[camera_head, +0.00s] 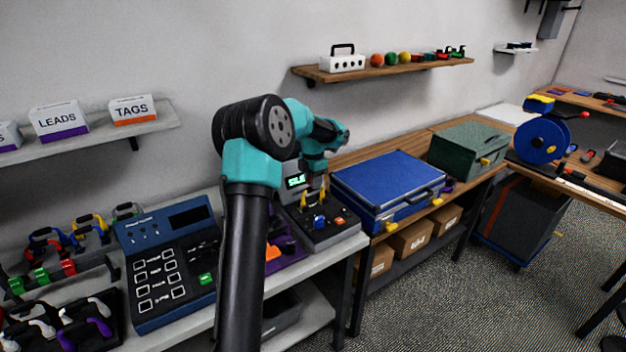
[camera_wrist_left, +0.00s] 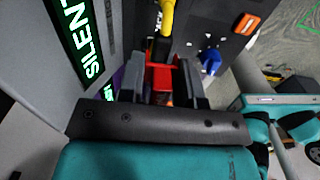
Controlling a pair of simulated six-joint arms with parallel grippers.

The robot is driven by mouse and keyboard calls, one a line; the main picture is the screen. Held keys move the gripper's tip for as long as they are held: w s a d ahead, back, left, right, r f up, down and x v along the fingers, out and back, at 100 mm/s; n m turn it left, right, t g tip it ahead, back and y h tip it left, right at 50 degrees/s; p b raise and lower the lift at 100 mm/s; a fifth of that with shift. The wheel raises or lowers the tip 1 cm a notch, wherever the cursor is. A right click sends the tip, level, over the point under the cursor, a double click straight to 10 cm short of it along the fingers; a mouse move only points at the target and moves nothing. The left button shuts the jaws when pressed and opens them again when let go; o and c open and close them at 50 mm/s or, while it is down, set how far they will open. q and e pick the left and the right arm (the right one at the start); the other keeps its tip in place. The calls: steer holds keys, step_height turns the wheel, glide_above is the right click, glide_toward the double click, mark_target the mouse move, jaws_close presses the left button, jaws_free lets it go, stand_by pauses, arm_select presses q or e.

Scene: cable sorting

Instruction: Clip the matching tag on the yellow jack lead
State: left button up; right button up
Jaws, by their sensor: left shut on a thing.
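My left gripper (camera_head: 318,183) is over the dark tester with the lit screen (camera_head: 296,181). In the left wrist view the gripper (camera_wrist_left: 162,88) is shut on a small red piece that looks like the red tag (camera_wrist_left: 160,76). A yellow lead (camera_wrist_left: 167,18) stands just beyond the red piece, with a black part between them. I cannot tell whether the tag is clipped on the lead or only beside it. Yellow parts of the lead (camera_head: 323,188) also show below the gripper in the head view. The screen in the left wrist view reads "SILEN", cut off by the frame. My right gripper is not seen.
A blue keypad device (camera_head: 165,262) stands left of my arm. Colored clips and leads (camera_head: 70,240) fill the bench's left end.

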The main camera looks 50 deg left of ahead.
arm_select(q)
steer(key=shift+f, duration=0.75)
stand_by(1.2)
steer(key=o, duration=1.5)
steer(key=shift+o, duration=0.2)
steer(key=shift+r, duration=4)
